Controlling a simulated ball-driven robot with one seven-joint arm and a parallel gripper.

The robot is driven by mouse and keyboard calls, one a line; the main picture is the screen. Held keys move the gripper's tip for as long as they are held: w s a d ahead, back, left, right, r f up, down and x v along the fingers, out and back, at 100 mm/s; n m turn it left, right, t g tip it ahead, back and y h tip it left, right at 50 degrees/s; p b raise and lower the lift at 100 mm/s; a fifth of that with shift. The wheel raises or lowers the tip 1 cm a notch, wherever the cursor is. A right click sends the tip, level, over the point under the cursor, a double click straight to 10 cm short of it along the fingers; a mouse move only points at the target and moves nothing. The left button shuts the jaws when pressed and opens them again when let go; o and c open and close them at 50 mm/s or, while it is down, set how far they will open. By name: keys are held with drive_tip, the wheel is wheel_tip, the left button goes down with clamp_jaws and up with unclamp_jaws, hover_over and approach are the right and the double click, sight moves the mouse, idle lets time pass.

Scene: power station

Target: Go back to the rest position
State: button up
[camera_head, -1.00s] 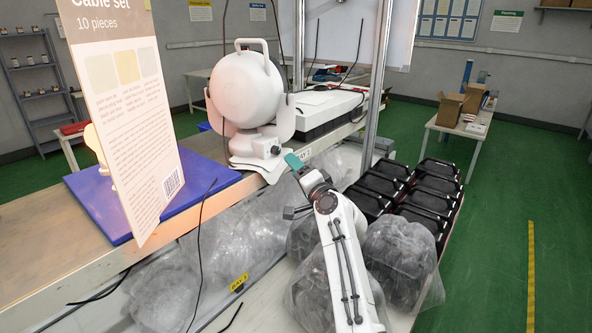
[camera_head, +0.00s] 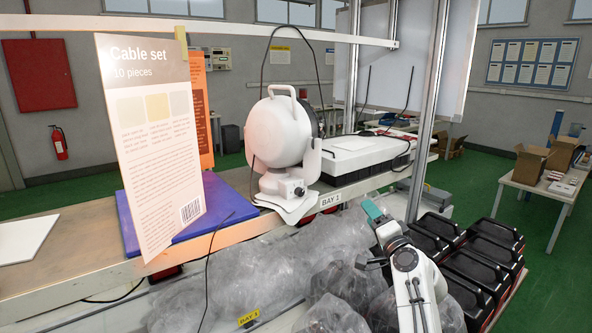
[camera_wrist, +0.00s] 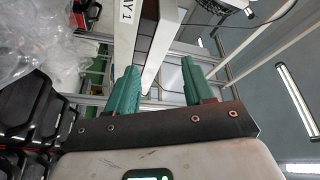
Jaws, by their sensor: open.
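My gripper (camera_head: 372,210) is raised in front of the shelf edge in the head view, right of the "BAY 1" label. In the wrist view its two green fingers (camera_wrist: 160,85) stand apart with nothing held between them. The shelf edge and a metal post show beyond the fingers there. My white arm reaches up from the bottom of the head view.
A white round-headed device (camera_head: 280,135) and a white box (camera_head: 365,153) stand on the shelf. A "Cable set" card (camera_head: 150,150) stands at left. Plastic-wrapped bundles (camera_head: 240,270) and black crates (camera_head: 490,250) lie below.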

drive_tip(key=s+d+f+n+g+h, duration=0.15)
drive_tip(key=s+f+n+g, duration=0.3)
drive_tip(key=s+f, duration=0.85)
drive_tip(key=s+d+f+n+g+y, duration=0.1)
drive_tip(key=s+d+f+n+g, duration=0.3)
drive_tip(key=s+f, duration=0.9)
drive_tip(key=s+d+f+g+h, duration=0.1)
drive_tip(key=s+g, duration=0.3)
drive_tip(key=s, duration=1.2)
drive_tip(key=s+d+f+g+h, duration=0.1)
drive_tip(key=s+f+g+h, duration=0.2)
drive_tip(key=s, duration=1.4)
drive_tip(key=shift+s+d+f+n+g, duration=0.15)
drive_tip(key=shift+d+f+n+g, duration=0.2)
drive_tip(key=shift+g, duration=0.9)
